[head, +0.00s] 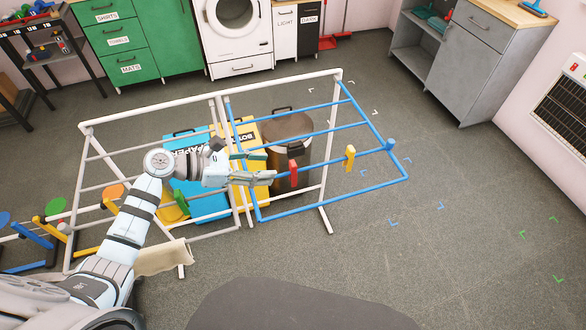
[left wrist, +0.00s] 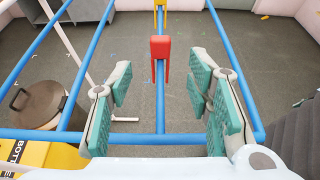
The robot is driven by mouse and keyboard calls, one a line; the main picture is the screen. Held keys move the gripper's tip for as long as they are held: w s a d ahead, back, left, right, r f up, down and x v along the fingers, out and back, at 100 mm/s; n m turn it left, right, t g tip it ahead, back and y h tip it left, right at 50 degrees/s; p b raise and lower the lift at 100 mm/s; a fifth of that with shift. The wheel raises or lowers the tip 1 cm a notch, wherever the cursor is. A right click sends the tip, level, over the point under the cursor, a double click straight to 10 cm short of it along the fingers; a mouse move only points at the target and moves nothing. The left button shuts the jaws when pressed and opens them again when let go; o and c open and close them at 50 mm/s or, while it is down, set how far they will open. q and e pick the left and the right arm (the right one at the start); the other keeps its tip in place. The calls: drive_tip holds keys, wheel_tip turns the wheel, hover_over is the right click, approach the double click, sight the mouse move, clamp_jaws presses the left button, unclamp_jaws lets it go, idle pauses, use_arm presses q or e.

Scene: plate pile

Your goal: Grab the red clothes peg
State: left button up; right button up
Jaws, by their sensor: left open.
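The red clothes peg (head: 293,173) sits upright, clipped on a blue rail of the drying rack's fold-out wing (head: 389,186). In the left wrist view the red peg (left wrist: 160,48) straddles the middle blue rail, straight ahead between the finger lines. My left gripper (head: 270,166) is open, just left of the peg in the head view, with the rail running between its fingers. In the left wrist view both teal-padded fingers (left wrist: 161,85) are spread, with nothing held. The peg is beyond the fingertips, apart from them. My right gripper is not in view.
A yellow peg (head: 350,157) is on the same rail, farther out. The white rack frame (head: 331,180) stands beside the gripper. Below are a brown bin (head: 300,128), a yellow box (head: 246,133) and a blue box (head: 205,211). Floor to the right is clear.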

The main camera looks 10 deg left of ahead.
sight(290, 165)
use_arm(q)
drive_tip(key=d, duration=0.3)
drive_tip(key=shift+w+f, duration=0.35)
drive_tip(key=x, duration=0.4)
drive_tip(key=w+x, duration=0.1)
drive_tip(key=x, duration=0.1)
drive_tip(key=shift+w+a, duration=0.1)
drive_tip(key=shift+a, duration=0.15)
drive_tip(key=shift+s+r, duration=0.1)
drive_tip(key=shift+s, duration=0.1)
drive_tip(key=shift+c, duration=0.8)
drive_tip(key=c, duration=0.8)
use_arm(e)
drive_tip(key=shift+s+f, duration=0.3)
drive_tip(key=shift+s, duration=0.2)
